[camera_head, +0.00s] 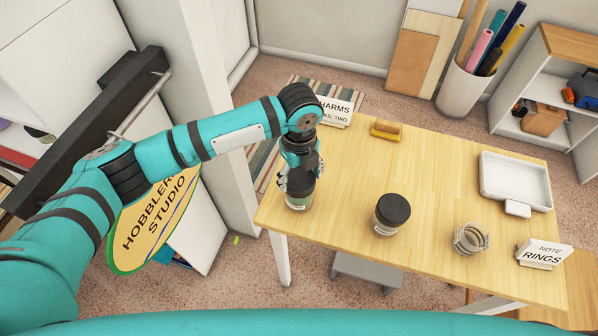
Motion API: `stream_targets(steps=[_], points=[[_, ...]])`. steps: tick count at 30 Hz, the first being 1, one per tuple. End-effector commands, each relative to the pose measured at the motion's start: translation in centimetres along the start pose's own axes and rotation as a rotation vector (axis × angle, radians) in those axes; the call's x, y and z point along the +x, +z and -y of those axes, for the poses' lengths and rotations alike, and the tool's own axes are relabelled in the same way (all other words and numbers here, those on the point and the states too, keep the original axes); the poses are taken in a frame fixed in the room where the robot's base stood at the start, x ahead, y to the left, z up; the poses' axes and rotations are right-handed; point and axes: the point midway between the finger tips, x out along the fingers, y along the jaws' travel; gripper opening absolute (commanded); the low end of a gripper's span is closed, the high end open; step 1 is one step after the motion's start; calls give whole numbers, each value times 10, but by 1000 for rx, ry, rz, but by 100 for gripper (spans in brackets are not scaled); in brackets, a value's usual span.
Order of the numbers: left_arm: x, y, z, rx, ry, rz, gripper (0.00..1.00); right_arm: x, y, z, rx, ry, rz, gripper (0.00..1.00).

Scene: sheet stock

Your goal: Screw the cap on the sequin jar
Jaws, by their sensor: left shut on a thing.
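A small clear jar with greenish contents and a pale label (298,204) stands upright at the left front of the wooden table. My left gripper (299,182) points down right over this jar, shut on the dark cap at its top. The fingers hide most of the cap, so I cannot tell whether it is seated on the threads. The jar's label is too small to read. My right gripper is not in view.
The table's middle is clear.

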Motion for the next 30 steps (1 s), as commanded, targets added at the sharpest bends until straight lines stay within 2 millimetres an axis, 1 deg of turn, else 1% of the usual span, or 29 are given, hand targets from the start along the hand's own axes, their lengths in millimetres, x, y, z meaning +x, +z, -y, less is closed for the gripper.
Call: stream_targets(steps=[27,28,30], points=[[6,0,0,0,-1,0,56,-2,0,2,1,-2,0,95],[6,0,0,0,-1,0,72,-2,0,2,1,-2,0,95],[6,0,0,0,0,0,81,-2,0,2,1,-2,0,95]])
